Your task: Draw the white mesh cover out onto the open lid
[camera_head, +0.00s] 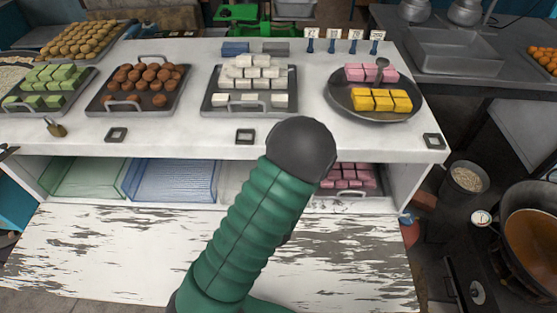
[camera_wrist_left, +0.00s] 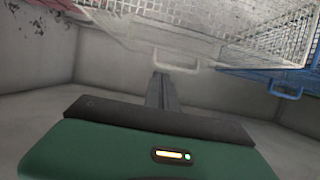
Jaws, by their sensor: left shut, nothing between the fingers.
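The white mesh cover (camera_head: 233,183) shows partly in the shelf under the counter, its right side hidden behind my green arm. In the left wrist view the white mesh cover (camera_wrist_left: 190,18) is at the top, with a pale handle (camera_wrist_left: 176,66) facing me. My left gripper (camera_wrist_left: 161,82) is shut and empty, its tip close to the handle; I cannot tell whether they touch. In the head view it is hidden behind my arm. The open lid (camera_head: 110,250) is a white panel with peeling paint, lying in front of the shelf. My right gripper is not in view.
A green mesh cover (camera_head: 88,178) and a blue mesh cover (camera_head: 175,180) stand left of the white one; the blue cover's handle (camera_wrist_left: 286,90) shows nearby. A tray of pink blocks (camera_head: 348,194) is at the right. Sweet trays stand on the counter (camera_head: 195,142). The lid is clear of objects.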

